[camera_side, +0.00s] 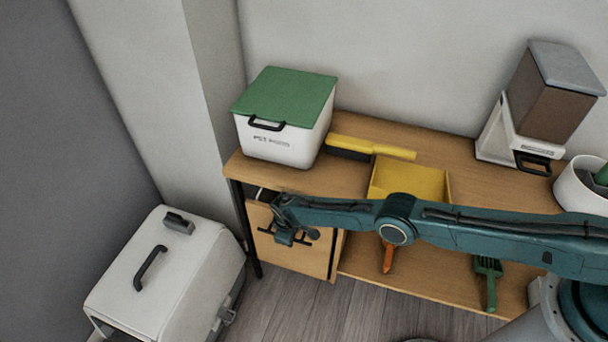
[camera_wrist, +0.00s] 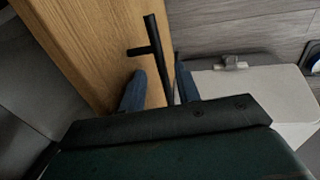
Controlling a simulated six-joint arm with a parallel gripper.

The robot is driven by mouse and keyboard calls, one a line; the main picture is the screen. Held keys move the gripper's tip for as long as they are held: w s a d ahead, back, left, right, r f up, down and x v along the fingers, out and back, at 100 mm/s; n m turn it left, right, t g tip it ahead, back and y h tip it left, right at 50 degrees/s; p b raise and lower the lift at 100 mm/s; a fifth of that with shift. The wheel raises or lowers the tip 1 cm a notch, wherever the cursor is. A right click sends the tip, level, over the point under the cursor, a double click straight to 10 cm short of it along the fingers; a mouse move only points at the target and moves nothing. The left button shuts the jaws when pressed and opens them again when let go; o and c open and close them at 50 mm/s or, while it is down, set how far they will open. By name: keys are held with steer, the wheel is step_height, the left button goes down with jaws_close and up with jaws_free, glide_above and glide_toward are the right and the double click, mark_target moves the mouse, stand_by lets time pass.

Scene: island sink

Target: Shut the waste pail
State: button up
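A wooden front panel (camera_side: 290,252) with a black bar handle stands below the left end of the bench top. My gripper (camera_side: 290,238) is at the panel's handle in the side view. In the wrist view, the black handle (camera_wrist: 152,30) runs beside the wooden panel (camera_wrist: 90,40) and passes between the two blue fingers of my gripper (camera_wrist: 160,75). The fingers are apart, with a gap visible beside the bar, closer on the right.
A white bin with a green lid (camera_side: 285,100), a brush (camera_side: 370,148), a yellow dustpan (camera_side: 410,180) and a food dispenser (camera_side: 545,95) stand on the bench. A white pet carrier (camera_side: 165,275) stands on the floor at left.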

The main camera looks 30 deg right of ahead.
steer(key=shift+s+a, duration=0.1)
steer(key=shift+a, duration=0.05)
steer(key=s+a, duration=2)
steer(key=shift+s+a+r, duration=0.15)
steer(key=shift+r, duration=1.2)
steer(key=shift+s+a+r, duration=0.1)
steer(key=shift+s+r, duration=0.05)
steer(key=shift+r, duration=1.15)
steer(key=shift+r, duration=0.1)
steer(key=c, duration=0.7)
steer(key=n, duration=0.1)
steer(key=w+r+n, duration=0.1)
steer(key=n, duration=0.1)
steer(key=shift+d+g+y, duration=0.3)
jaws_close()
steer(key=d+r+n+g+y, duration=0.3)
steer(key=r+n, duration=0.6)
steer(key=n, duration=0.6)
steer(key=shift+w+d+r+g+y, duration=0.2)
steer(key=shift+w+d+g+y, duration=0.15)
steer(key=shift+d, duration=0.35)
